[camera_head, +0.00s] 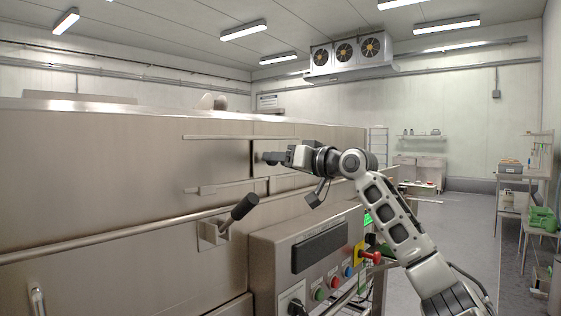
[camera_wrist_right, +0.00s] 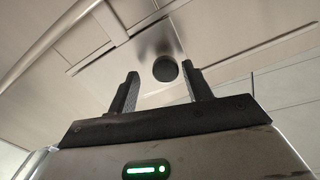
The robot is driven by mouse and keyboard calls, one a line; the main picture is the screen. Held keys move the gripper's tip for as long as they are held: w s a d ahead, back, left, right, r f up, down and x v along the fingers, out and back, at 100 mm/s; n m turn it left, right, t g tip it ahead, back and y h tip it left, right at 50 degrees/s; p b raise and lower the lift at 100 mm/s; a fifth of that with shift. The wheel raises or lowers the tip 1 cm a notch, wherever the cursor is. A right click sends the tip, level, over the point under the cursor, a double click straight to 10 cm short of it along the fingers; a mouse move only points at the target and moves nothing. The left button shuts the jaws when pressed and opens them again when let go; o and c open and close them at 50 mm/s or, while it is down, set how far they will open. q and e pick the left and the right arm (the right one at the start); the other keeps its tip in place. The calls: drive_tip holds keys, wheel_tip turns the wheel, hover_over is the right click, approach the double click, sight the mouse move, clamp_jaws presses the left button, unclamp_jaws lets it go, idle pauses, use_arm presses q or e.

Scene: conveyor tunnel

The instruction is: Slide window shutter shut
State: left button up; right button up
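The window shutter (camera_head: 270,148) is a steel panel between two horizontal rails on the side of the steel tunnel. A dark vertical line runs along its left edge; how far it stands open I cannot tell. My right gripper (camera_head: 268,158) is in front of the shutter, and its arm comes in from the right. In the right wrist view my right gripper (camera_wrist_right: 164,88) is open. A round black knob (camera_wrist_right: 165,69) on the panel shows between and beyond its fingertips, with no visible grip on it. My left gripper is not in view.
The upper rail (camera_head: 215,137) and lower rail (camera_head: 222,187) project from the tunnel wall. Below are a black-handled lever (camera_head: 238,208), a long handrail (camera_head: 110,241) and a control box (camera_head: 285,250) with coloured buttons. Open floor and shelving (camera_head: 540,185) are at the right.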

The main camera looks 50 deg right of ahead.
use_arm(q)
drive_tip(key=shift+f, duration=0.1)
use_arm(e)
drive_tip(key=shift+a, duration=0.15)
use_arm(q)
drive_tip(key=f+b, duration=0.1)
drive_tip(key=b, duration=0.2)
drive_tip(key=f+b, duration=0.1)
drive_tip(key=b, duration=0.2)
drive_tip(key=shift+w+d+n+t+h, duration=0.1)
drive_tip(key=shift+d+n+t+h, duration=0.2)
use_arm(e)
drive_tip(key=s+a, duration=0.1)
drive_tip(key=s, duration=1.5)
drive_tip(key=shift+w+a, duration=0.1)
